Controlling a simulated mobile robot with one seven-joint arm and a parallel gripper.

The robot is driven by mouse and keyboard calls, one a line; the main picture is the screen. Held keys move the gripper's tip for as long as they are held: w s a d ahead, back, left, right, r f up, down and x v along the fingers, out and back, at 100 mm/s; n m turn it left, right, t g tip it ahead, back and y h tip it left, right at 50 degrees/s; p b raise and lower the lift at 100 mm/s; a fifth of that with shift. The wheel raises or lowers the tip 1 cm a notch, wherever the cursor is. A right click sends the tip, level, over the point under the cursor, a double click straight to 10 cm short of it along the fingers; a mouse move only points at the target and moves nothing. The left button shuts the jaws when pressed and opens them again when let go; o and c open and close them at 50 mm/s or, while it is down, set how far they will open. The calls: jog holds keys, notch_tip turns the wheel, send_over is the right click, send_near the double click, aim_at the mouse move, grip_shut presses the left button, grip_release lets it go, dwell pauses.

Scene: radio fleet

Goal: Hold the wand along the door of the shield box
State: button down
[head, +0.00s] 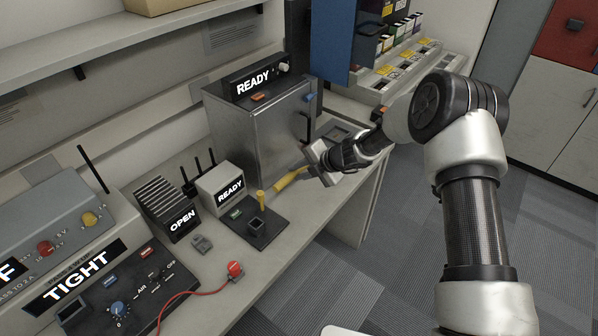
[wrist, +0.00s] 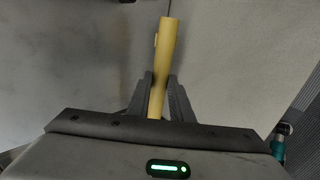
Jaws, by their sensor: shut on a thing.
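The yellow wand (head: 288,179) is in my gripper (head: 309,171), which is shut on it. The wand points left, low in front of the metal shield box (head: 262,135). In the wrist view the wand (wrist: 166,50) stands between the two dark fingers (wrist: 162,95), its far end pointing up the picture. The shield box has a dark handle on its right side and a black unit reading READY (head: 254,83) on top. I cannot tell whether the wand touches the door.
A black mat (head: 268,234) with a square holder and a short yellow post lies left of my gripper. A small READY box (head: 221,190), a ribbed OPEN unit (head: 168,208) and a TIGHT console (head: 100,270) stand further left. A parts rack (head: 400,65) stands behind.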

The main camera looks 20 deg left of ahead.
jog(key=s+d+r, duration=0.2)
jog(key=s+d, duration=0.1)
jog(key=d, duration=0.4)
jog(key=shift+d+p, duration=0.2)
jog(key=shift+p, duration=0.15)
dwell(0.7)
